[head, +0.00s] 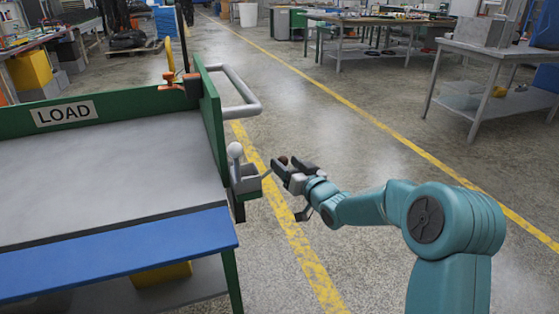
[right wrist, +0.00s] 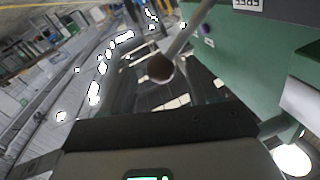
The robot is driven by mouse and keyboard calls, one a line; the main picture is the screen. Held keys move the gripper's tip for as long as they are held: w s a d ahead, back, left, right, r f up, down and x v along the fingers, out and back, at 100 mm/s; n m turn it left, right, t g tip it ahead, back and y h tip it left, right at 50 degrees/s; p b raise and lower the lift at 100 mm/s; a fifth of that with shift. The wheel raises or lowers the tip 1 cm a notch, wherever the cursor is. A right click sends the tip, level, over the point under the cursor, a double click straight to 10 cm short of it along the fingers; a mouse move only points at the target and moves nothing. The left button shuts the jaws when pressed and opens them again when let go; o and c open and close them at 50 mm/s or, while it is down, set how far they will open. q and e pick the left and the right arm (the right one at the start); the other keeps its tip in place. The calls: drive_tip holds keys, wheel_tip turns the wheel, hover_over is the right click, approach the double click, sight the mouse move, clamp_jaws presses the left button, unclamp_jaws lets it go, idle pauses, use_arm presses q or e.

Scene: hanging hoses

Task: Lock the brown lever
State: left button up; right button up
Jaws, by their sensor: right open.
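The brown lever's knob (head: 283,160) shows small and dark at my right gripper in the head view. In the right wrist view the brown knob (right wrist: 160,68) sits at the end of a grey rod coming from the upper right. My right gripper (head: 290,168) is open, with the knob appearing between its fingers; I cannot tell whether they touch it. The lever's grey housing (head: 246,178) is on the right side of the green cart. A lever with a white knob (head: 235,149) stands upright there; the white knob (right wrist: 293,160) also shows at lower right in the wrist view. My left gripper is not in view.
The green cart (head: 209,110) with its LOAD label (head: 65,113) and grey top fills the left. A grey handle bar (head: 243,101) sticks out beyond the housing. Floor right of the cart is free, with yellow lines. Workbenches (head: 500,58) stand farther back.

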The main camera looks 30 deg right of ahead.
sight(280, 158)
drive_tip(key=shift+w, duration=2.3)
clamp_jaws()
drive_tip(key=shift+d, duration=0.1)
drive_tip(key=shift+f, duration=0.1)
